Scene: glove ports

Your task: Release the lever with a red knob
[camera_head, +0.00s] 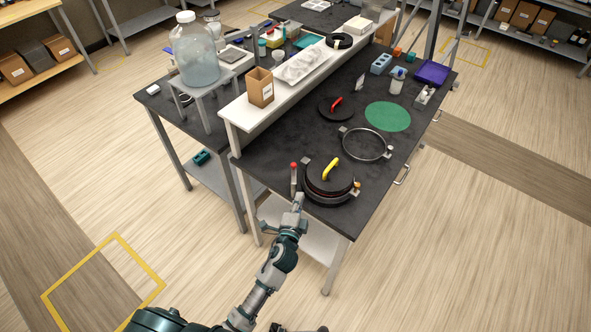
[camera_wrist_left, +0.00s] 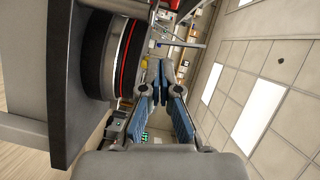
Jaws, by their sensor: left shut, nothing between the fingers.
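The lever with a red knob (camera_head: 293,166) stands upright at the left side of the round black port (camera_head: 316,197) near the front corner of the dark table. The port's black cover (camera_head: 340,184) has a yellow handle (camera_head: 330,168). My left gripper (camera_head: 299,201) is just in front of the lever and left of the port, shut and empty. In the left wrist view its fingers (camera_wrist_left: 161,84) are together, and the port (camera_wrist_left: 100,55) with a red ring is beside them on the left. I cannot make out the red knob there. My right gripper is not visible.
A metal ring (camera_head: 365,144) with clamps lies behind the port. A black lid with a red handle (camera_head: 336,105) and a green disc (camera_head: 387,116) are farther back. A white shelf (camera_head: 236,116) with a cardboard box (camera_head: 260,87) runs along the table's left side.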

